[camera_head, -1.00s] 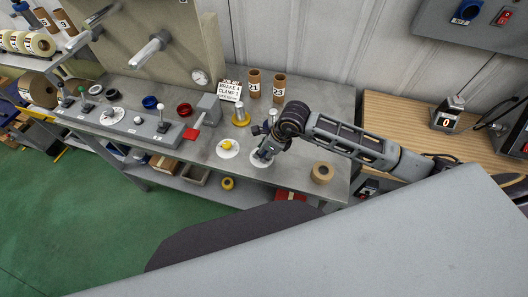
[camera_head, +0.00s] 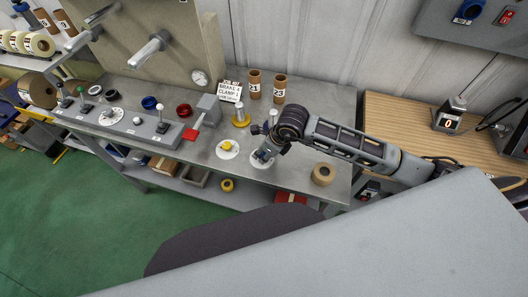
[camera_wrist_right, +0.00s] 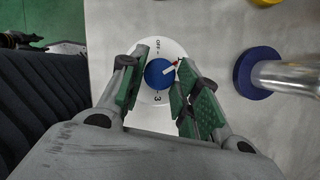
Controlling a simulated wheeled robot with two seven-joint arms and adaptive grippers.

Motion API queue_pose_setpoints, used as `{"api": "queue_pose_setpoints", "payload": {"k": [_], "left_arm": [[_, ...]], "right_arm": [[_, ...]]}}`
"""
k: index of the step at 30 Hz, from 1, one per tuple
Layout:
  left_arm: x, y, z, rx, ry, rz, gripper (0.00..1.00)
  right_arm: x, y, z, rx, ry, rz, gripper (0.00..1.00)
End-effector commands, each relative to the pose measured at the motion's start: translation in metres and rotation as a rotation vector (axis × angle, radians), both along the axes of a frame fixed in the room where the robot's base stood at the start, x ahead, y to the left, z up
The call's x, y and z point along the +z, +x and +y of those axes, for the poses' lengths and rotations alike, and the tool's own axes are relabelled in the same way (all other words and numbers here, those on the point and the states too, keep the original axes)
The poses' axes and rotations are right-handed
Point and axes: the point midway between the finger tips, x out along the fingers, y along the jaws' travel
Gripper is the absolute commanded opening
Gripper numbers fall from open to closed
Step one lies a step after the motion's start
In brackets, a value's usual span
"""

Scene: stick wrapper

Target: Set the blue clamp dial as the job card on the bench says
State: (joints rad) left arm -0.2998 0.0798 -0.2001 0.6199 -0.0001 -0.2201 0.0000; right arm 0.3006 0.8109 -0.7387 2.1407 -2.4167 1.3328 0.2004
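The blue clamp dial shows in the right wrist view as a round blue knob (camera_wrist_right: 157,74) with a red and white pointer, on a white disc (camera_wrist_right: 162,47) marked "OFF" and "3". The pointer aims to the upper right in that view. My right gripper (camera_wrist_right: 161,60) is open, with one green finger on each side of the knob; whether either touches it I cannot tell. My left gripper is not in view.
A yellow dial (camera_head: 227,146) lies just left of the right gripper. A blue-based metal post (camera_wrist_right: 257,73) stands close on the right in the wrist view. A tape roll (camera_head: 323,174) lies near the bench's right end, and cardboard cores (camera_head: 254,84) stand behind.

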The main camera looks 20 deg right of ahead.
Motion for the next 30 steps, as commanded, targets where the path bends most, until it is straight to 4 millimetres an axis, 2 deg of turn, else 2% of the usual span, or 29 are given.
{"api": "queue_pose_setpoints", "payload": {"k": [1, 4, 17, 23, 30], "left_arm": [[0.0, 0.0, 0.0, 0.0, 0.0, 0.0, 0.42], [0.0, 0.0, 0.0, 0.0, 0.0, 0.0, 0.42], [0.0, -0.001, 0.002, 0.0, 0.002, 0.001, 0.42], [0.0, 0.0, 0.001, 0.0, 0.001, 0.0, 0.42], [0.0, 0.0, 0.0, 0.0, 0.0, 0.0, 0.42]], "right_arm": [[0.001, 0.001, 0.0, 0.0, 0.001, -0.002, 0.41], [0.001, 0.0, 0.0, 0.0, 0.0, -0.001, 0.53], [0.002, -0.001, -0.001, 0.001, 0.0, 0.0, 0.53], [0.014, -0.004, -0.004, 0.001, 0.001, -0.002, 0.53], [0.043, -0.012, -0.012, 0.0, 0.0, -0.003, 0.53]]}}
